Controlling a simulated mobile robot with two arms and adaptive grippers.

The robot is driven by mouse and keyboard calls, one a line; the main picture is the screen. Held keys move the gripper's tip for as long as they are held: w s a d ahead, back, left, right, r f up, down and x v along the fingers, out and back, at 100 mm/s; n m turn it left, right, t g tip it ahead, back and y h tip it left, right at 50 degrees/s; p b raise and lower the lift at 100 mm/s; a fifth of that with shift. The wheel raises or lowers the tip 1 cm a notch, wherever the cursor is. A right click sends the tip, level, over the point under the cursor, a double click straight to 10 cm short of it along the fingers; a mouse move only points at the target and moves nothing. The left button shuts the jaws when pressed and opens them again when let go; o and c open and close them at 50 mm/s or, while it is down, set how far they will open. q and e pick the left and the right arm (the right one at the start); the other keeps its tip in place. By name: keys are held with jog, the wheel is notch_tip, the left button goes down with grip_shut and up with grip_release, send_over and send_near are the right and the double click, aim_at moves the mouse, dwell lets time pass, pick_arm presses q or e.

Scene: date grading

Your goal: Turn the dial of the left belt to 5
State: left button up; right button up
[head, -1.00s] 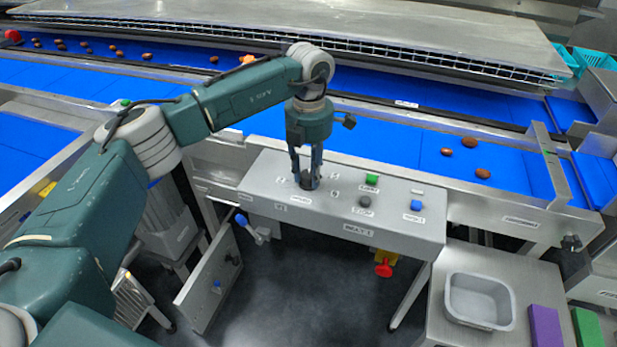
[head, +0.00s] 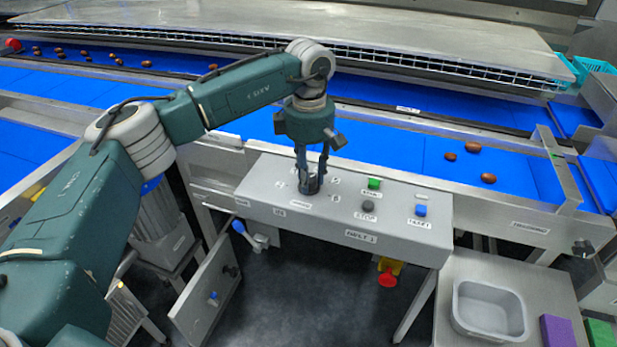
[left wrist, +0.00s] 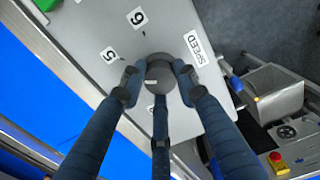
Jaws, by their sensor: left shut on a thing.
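The dial (left wrist: 158,70) is a dark grey round knob on the sloped grey control panel (head: 262,190) labelled BELT 1. My left gripper (head: 311,184) points down with its fingers closed around the dial, and also shows in the left wrist view (left wrist: 159,84). In that view the printed 5 (left wrist: 109,55) and 6 (left wrist: 137,18) are readable, and the SPEED label (left wrist: 197,47) lies to the right. Another number below the dial is partly hidden by the fingers. I cannot tell which number the dial points at. My right gripper is not in view.
Right of the dial are a green button (head: 374,183), a grey STOP button (head: 368,206) and a blue button (head: 420,210). Behind the panel a blue belt carries a few dates (head: 473,148). A grey tray (head: 456,318) stands at the lower right.

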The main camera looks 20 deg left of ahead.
aim_at(311, 178)
pick_arm(q)
jog(key=shift+w+d+r+m, duration=0.1)
jog(key=shift+m, duration=0.6)
jog(key=shift+w+d+r+m, duration=0.1)
jog(key=shift+m, duration=0.6)
jog(key=shift+s, duration=0.1)
jog(key=o, duration=1.2)
jog(key=shift+c, duration=0.2)
jog(key=shift+f, duration=0.1)
notch_tip(311, 178, up, 12)
jog(key=shift+s, duration=0.1)
